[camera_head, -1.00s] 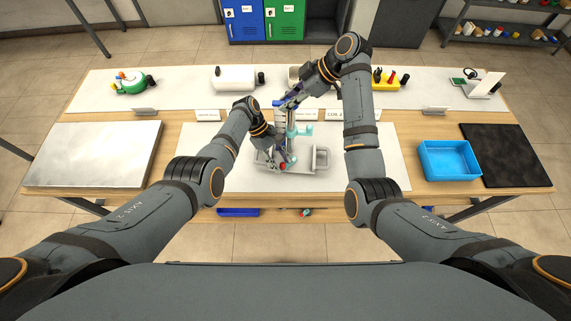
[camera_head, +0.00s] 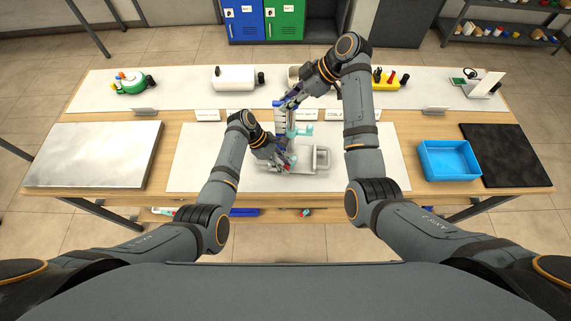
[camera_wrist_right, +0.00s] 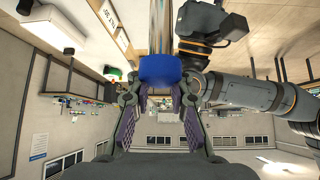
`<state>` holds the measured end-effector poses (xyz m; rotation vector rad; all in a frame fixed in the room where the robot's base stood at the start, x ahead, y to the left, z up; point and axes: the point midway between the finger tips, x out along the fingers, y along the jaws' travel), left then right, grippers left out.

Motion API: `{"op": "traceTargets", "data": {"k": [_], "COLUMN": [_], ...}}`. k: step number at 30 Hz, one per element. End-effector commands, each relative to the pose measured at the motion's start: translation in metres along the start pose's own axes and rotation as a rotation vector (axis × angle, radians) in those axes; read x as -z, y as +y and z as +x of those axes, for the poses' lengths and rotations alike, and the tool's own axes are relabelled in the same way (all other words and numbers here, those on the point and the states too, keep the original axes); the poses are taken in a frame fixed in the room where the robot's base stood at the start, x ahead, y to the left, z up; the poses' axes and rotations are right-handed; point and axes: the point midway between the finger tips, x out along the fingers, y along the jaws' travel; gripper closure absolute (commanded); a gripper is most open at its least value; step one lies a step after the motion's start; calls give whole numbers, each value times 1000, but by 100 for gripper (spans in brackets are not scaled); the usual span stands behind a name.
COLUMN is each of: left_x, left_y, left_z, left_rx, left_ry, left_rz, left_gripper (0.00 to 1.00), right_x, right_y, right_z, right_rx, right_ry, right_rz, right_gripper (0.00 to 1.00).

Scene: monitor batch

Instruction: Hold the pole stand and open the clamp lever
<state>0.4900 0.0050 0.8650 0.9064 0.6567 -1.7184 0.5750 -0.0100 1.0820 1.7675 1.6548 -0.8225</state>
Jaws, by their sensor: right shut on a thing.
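The pole stand (camera_head: 312,159) has a pale grey base in the middle of the white mat, with an upright pole (camera_wrist_right: 160,25) and a teal part (camera_head: 303,130) beside it. My right gripper (camera_head: 284,103) is shut on the blue piece (camera_wrist_right: 170,70) at the pole's top, which shows between its fingers in the right wrist view. My left gripper (camera_head: 283,160) is low by the pole, over the left part of the base. A small red tip (camera_head: 290,168) shows at its fingers; whether this belongs to the clamp lever is unclear. Its finger opening is too small to tell.
A blue tray (camera_head: 449,160) and a black mat (camera_head: 508,155) lie at the right. A pale slab (camera_head: 93,153) lies at the left. Small items stand along the back, including a white canister (camera_head: 234,78) and a yellow holder (camera_head: 388,81). The white mat (camera_head: 375,175) is clear at both sides.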

Motion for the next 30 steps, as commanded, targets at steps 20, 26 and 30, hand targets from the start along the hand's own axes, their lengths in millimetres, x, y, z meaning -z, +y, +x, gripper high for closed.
{"op": "traceTargets", "data": {"k": [20,26,30], "left_x": [1,2,1], "left_y": [1,1,1], "left_z": [-31,-81,-106], "left_rx": [-3,-2,0], "left_ry": [2,3,2], "left_rz": [2,2,1], "left_gripper": [52,52,52], "right_x": [1,0,0], "right_y": [0,0,0], "right_z": [0,0,0], "right_rx": [-1,-1,0], "right_ry": [1,1,1], "right_rz": [-1,-1,-1], "right_gripper": [100,100,100]}}
